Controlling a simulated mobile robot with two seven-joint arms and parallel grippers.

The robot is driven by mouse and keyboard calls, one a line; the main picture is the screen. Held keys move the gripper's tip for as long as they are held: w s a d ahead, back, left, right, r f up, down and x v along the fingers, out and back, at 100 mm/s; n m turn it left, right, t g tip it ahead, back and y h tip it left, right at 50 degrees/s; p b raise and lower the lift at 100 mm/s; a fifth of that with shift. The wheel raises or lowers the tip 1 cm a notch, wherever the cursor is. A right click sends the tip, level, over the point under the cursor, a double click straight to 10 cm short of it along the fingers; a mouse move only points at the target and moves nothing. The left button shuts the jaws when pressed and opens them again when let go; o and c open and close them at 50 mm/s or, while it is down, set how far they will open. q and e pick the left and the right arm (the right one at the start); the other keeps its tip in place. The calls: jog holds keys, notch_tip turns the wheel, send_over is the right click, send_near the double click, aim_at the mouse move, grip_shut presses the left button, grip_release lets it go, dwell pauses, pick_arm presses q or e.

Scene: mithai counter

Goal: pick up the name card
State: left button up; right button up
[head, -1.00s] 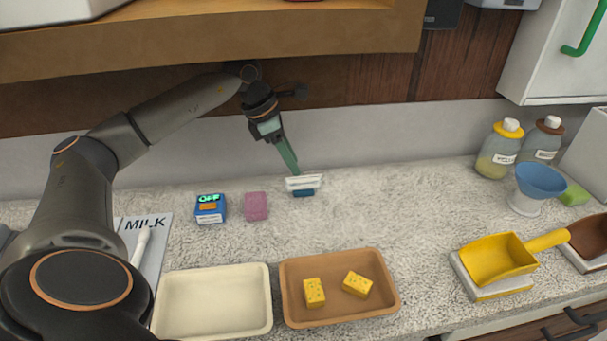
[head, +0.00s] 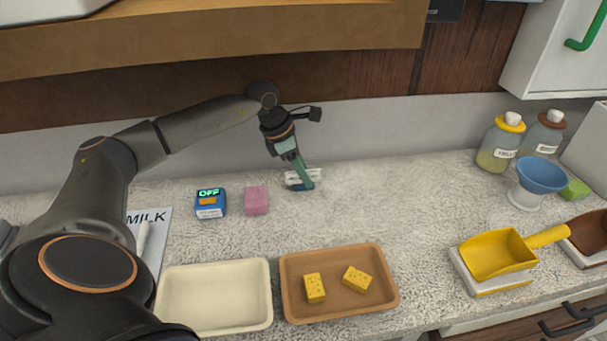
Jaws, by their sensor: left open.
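The name card (head: 292,178) is a small white card with a blue base. It stands on the counter near the back wall, a little left of the middle. My left gripper (head: 303,184) is open, with its green fingers pointing down at the card. One finger crosses in front of the card and hides part of it. I cannot tell whether the fingers touch it. My right gripper is not in view.
A pink block (head: 256,200) and a blue box reading OFF (head: 210,203) stand left of the card. In front are a cream tray (head: 213,328) and a brown tray (head: 340,317) with two yellow pieces. A yellow scoop (head: 497,256) lies at right.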

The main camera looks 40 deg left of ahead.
pick_arm(q)
jog(key=shift+c, duration=0.4)
grip_shut()
jog(key=shift+r, duration=0.1)
